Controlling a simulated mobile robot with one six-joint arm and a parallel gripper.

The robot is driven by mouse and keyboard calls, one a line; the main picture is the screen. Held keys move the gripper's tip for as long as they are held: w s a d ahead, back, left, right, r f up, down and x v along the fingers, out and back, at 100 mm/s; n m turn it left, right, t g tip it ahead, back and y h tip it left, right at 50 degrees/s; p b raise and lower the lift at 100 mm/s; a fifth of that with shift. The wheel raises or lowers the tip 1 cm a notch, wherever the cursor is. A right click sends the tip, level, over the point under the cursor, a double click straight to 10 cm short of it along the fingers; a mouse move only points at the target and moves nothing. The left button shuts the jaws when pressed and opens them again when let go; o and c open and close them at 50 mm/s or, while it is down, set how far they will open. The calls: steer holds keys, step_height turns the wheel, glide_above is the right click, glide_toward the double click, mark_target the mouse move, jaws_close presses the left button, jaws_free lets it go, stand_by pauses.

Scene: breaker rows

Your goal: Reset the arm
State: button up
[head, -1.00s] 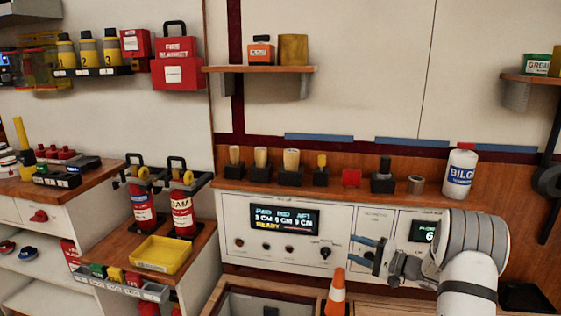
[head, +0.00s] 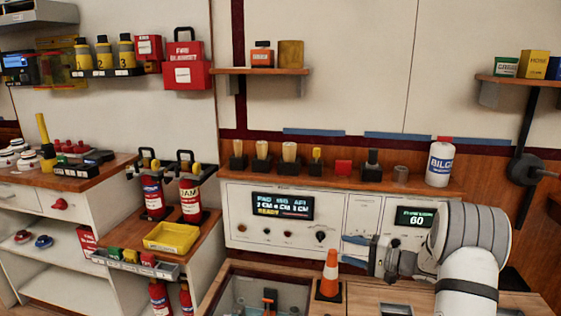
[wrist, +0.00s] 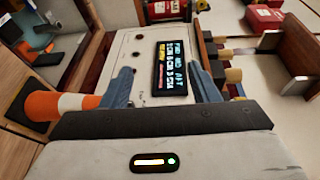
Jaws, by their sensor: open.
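My gripper (head: 357,252) is at the lower right in the head view, held in front of the white control panel (head: 262,238). In the wrist view, my gripper (wrist: 163,88) shows its two blue fingers wide apart with nothing between them. Beyond the fingers is the panel's dark display (wrist: 170,62) with lit text. My arm (head: 468,262) reaches in from the lower right, bent at a large grey joint.
An orange and white cone (head: 331,272) stands just left of my gripper; in the wrist view the cone (wrist: 60,104) is close to one finger. A shelf (head: 350,182) with several wooden-handled tools and a white bilge bottle (head: 440,163) runs above the panel. A yellow tray (head: 172,238) sits left.

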steer(key=s+a+r+n+g+h+p, duration=0.2)
steer(key=s+a+r+g+p, duration=0.25)
steer(key=s+r, duration=0.4)
steer(key=s+a+r+n+g+h+p, duration=0.1)
steer(key=s+a+r+g+h+p, duration=0.2)
steer(key=s+a+r+p, duration=0.45)
steer(key=s+d+r+n+h+p, duration=0.1)
steer(key=s+d+r+h+p, duration=0.1)
steer(key=s, duration=0.5)
steer(key=s+d+r+n+t+h+p, duration=0.1)
steer(key=s+d+r+h+p, duration=0.1)
steer(key=s+r, duration=0.4)
steer(key=s+d+r+n+h+p, duration=0.1)
steer(key=s+r+h+p, duration=0.3)
steer(key=s, duration=0.4)
steer(key=shift+d+h, duration=0.75)
steer(key=shift+h, duration=0.15)
steer(key=shift+t, duration=0.25)
